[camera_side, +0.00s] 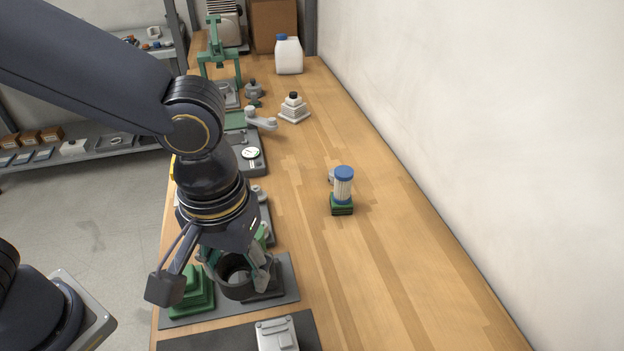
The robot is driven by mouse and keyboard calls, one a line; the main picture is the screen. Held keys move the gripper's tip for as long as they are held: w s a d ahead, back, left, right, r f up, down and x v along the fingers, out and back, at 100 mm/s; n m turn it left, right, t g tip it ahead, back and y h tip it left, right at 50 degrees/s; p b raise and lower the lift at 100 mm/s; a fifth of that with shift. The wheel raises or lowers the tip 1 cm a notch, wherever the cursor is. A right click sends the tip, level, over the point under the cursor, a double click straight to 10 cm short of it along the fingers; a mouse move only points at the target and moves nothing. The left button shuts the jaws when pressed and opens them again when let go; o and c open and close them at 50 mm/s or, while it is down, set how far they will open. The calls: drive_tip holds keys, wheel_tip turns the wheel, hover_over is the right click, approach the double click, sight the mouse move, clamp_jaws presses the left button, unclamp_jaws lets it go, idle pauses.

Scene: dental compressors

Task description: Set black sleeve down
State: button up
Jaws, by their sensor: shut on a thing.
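My gripper (236,268) points down over the near left part of the wooden bench. It is shut on the black sleeve (238,288), a dark open-topped ring. The sleeve is over a grey mat (285,275), between a green stepped block (195,290) on its left and a dark fixture at its right. My fingers and wrist cover part of the sleeve. I cannot tell whether its underside touches anything.
A blue-capped filter cylinder (343,187) stands on a green base. A grey metal block (276,335) lies on a dark mat in front. A gauge fixture (248,150) and a white stepped piece (293,108) stand behind. The bench's right side is clear.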

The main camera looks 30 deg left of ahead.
drive_tip(key=w+a, duration=0.3)
drive_tip(key=w, duration=0.5)
drive_tip(key=w+a, duration=0.4)
drive_tip(key=w, duration=0.5)
drive_tip(key=w+a+n, duration=0.1)
drive_tip(key=w+a, duration=0.9)
drive_tip(key=a, duration=0.3)
hover_over(295, 172)
drive_tip(key=f, duration=1.4)
drive_tip(key=shift+s+f, duration=0.25)
drive_tip(key=shift+f, duration=0.15)
drive_tip(key=shift+w+f, duration=0.2)
drive_tip(key=shift+f, duration=1.6)
drive_tip(key=shift+f, duration=0.1)
